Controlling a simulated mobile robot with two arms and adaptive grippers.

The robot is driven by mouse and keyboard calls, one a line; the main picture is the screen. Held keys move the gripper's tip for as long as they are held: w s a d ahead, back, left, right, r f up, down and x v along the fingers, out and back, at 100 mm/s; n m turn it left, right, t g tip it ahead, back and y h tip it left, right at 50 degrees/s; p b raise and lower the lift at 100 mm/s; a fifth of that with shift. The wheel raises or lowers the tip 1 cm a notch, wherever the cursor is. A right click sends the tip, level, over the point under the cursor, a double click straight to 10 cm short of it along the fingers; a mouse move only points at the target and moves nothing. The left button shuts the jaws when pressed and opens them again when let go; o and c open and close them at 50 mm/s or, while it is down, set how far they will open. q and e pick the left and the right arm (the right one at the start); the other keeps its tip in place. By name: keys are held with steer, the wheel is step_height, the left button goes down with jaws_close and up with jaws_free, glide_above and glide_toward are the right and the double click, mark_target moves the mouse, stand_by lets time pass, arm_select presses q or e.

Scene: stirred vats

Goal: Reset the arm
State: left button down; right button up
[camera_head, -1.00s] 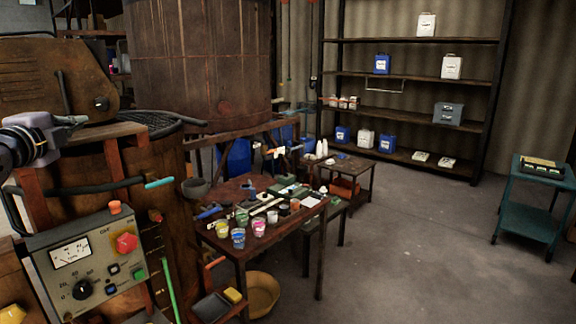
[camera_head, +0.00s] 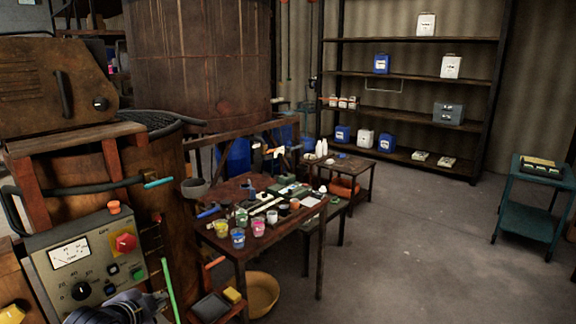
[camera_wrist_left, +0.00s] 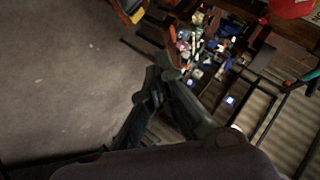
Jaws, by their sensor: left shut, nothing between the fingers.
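My left gripper (camera_head: 112,308) is a dark shape at the bottom edge of the head view, low in front of the control box, partly cut off by the frame. In the left wrist view, its two dark fingers (camera_wrist_left: 161,78) come together at their tips with nothing between them. The fingers hang over open floor, with a cluttered table beyond. The control box (camera_head: 70,254) has a gauge, a black knob, a red button (camera_head: 125,242) and a green button. My right gripper is not in view.
A work table (camera_head: 283,240) holds several paint cups and tools. A yellow basin (camera_head: 262,293) is under it. A large wooden vat (camera_head: 200,60) stands behind, and a shelf (camera_head: 410,78) and teal cart (camera_head: 530,228) are at right. The floor (camera_head: 410,270) is clear.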

arm_select(q)
steer(key=s+d+f+n+g, duration=0.25)
steer(key=s+f, duration=0.35)
steer(key=s, duration=0.4)
steer(key=s+d+f+n+g, duration=0.2)
steer(key=s+d+f+n, duration=0.3)
steer(key=s, duration=0.6)
steer(key=s+d+f+n+g, duration=0.1)
steer(key=s+f+n+g, duration=0.15)
steer(key=s+f, duration=0.6)
steer(key=s+f+g+b, duration=0.2)
steer(key=s+f, duration=0.1)
steer(key=f, duration=2.3)
steer(key=s+a+f+m+g+b, duration=0.1)
steer(key=s+a+f, duration=0.2)
steer(key=s+f, duration=1.4)
steer(key=shift+s+a+f, duration=0.15)
steer(key=shift+a+f, duration=0.05)
steer(key=shift+f, duration=0.55)
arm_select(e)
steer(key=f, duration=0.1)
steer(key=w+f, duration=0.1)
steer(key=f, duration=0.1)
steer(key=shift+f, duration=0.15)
arm_select(q)
steer(key=c, duration=2.3)
jaws_free()
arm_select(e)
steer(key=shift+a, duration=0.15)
